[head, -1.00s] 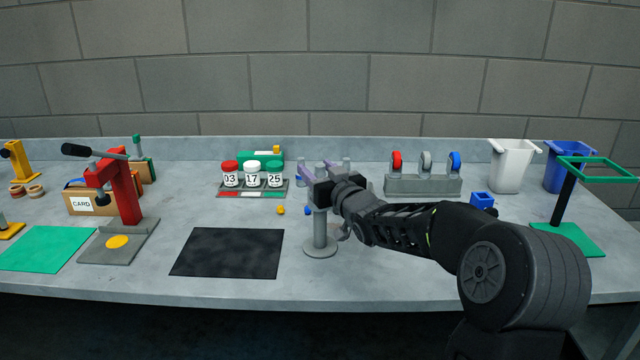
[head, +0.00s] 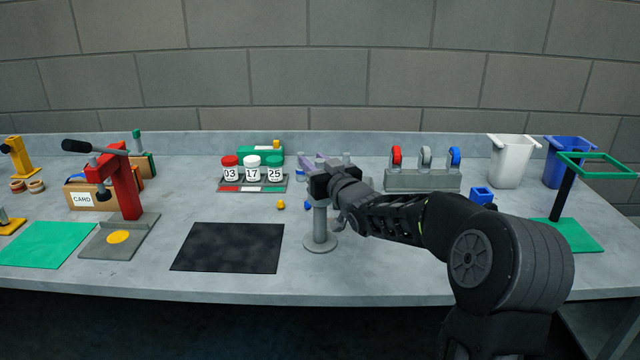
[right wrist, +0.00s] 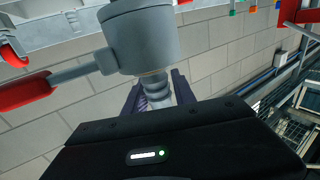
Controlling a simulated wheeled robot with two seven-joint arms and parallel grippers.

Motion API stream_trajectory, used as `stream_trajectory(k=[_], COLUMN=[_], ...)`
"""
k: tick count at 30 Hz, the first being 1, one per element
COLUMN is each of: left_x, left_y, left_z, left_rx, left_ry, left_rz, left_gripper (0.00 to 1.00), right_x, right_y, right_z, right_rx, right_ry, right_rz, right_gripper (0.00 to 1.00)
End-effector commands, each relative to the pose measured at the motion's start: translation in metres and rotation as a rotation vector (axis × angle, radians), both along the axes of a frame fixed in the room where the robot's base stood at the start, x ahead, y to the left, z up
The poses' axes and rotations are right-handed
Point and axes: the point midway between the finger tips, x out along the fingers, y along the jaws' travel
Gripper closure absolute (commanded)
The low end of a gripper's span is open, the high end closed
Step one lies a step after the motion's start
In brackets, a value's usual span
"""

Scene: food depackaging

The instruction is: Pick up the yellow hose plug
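The small yellow hose plug (head: 281,205) appears to be the yellow piece lying on the grey bench, beside a small blue piece (head: 308,205). My right gripper (head: 311,161) is up and to the right of it, by the top of a grey post stand (head: 320,222). Its purple fingers stand apart. In the right wrist view the fingers (right wrist: 156,92) are on either side of the narrow neck of a grey fitting (right wrist: 145,40) with a red-handled lever (right wrist: 25,92). Whether they touch the neck is unclear. My left gripper is not in view.
A rack (head: 252,188) of numbered jars is behind the plug. A black mat (head: 228,248) lies in front. A red press (head: 120,188) stands left; a grey holder (head: 422,181) with coloured rings and bins (head: 508,160) stand right.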

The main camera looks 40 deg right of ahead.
Motion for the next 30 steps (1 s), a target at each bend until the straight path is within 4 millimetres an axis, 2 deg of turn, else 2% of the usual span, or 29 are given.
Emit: stream_trajectory(k=[1,11,25,30], left_x=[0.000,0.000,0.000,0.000], left_y=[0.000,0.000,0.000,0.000], left_z=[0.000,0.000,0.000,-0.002], left_rx=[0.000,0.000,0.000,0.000], left_ry=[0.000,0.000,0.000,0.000], left_rz=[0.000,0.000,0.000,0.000], left_gripper=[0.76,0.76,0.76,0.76], right_x=[0.000,0.000,0.000,0.000], right_y=[0.000,0.000,0.000,0.000], right_z=[0.000,0.000,0.002,0.015], right_rx=[0.000,0.000,0.000,-0.003], right_ry=[0.000,0.000,-0.001,-0.005], right_rz=[0.000,0.000,0.000,0.001], right_gripper=[0.73,1.00,1.00,1.00])
